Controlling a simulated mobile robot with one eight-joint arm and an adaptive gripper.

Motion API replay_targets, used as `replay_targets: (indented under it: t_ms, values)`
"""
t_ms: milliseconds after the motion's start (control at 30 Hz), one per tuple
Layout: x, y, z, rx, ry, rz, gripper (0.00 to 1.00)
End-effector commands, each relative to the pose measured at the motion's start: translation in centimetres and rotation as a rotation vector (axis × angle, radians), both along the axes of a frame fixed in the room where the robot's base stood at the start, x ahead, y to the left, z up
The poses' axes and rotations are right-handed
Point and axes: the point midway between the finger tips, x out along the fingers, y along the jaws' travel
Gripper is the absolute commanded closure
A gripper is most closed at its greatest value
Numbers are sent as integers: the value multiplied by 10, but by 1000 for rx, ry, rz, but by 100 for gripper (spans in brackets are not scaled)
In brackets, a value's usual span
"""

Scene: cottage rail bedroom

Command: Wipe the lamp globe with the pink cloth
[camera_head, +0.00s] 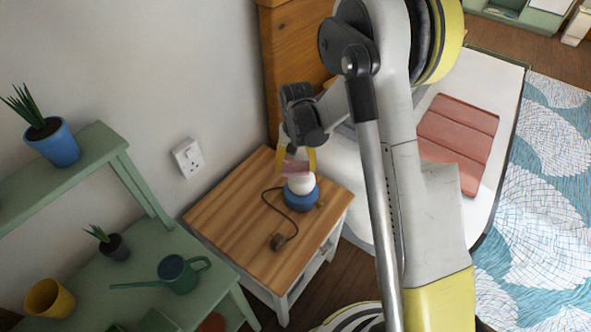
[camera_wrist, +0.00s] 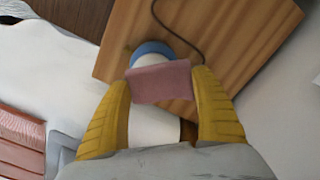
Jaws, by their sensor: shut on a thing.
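The lamp has a white globe (camera_head: 301,184) on a blue base (camera_head: 295,200) and stands on the wooden bedside table (camera_head: 225,215). My gripper (camera_head: 296,165) is over the globe, with yellow fingers pointing down. It is shut on the pink cloth (camera_wrist: 161,82), which spans between the two fingertips in the wrist view. The cloth also shows in the head view (camera_head: 293,168), at the top of the globe. In the wrist view the cloth hides part of the globe, and the blue base (camera_wrist: 150,49) shows beyond it. I cannot tell whether cloth and globe touch.
A green shelf (camera_head: 180,250) with a watering can (camera_head: 178,274) and pots stands at left. A bed with a folded red blanket (camera_head: 455,140) is at right.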

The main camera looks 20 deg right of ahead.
Motion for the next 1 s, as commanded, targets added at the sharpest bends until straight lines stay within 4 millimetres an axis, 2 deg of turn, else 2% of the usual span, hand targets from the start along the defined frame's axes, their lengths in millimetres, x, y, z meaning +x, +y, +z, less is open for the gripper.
replay_targets:
  t_ms: [200,400,1000]
  values:
    - [1,-2,23,0,0,0,49]
    - [3,-3,36,0,0,1,49]
    - [3,-3,37,0,0,1,49]
